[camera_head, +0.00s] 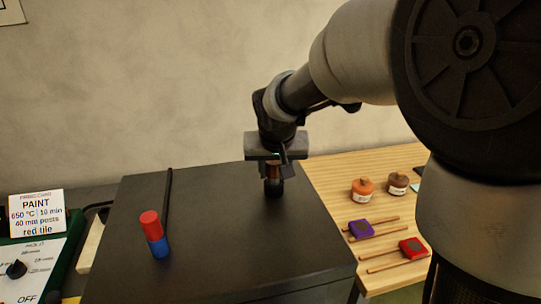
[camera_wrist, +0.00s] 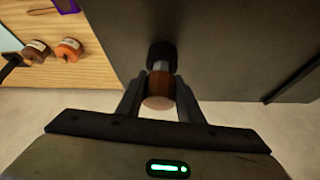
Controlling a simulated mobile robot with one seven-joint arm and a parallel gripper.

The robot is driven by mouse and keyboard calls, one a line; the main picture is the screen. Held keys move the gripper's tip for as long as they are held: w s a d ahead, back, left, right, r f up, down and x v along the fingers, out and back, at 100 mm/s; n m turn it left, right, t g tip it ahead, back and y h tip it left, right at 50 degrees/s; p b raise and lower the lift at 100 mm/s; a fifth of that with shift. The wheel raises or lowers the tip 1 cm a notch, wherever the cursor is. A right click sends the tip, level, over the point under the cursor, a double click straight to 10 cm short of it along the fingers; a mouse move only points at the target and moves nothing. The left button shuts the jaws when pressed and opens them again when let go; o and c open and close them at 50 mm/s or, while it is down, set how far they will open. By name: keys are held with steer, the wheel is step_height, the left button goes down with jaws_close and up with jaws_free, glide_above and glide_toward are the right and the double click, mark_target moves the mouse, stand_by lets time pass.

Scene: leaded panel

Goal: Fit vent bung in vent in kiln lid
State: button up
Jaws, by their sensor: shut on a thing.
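My gripper (camera_head: 274,166) is over the dark kiln lid (camera_head: 225,235), towards its back right part. In the wrist view my gripper (camera_wrist: 160,82) is shut on a piece with a round brown head (camera_wrist: 159,90), a grey shank and a black part beyond it; I take it for the vent bung. In the head view the brown part (camera_head: 273,172) sits between the fingers, with the black part (camera_head: 273,188) below it at the lid. I cannot tell whether the black part belongs to the bung or to the vent. The vent opening is not seen.
A red and blue cylinder (camera_head: 154,234) stands on the lid at the left, near a thin dark bar (camera_head: 167,203). A wooden table (camera_head: 345,163) at the right holds two jars and purple and red blocks. A control panel and sign (camera_head: 37,214) are at the left.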

steer(key=shift+r, duration=0.1)
steer(key=shift+r+p, duration=2.35)
steer(key=shift+r, duration=1.1)
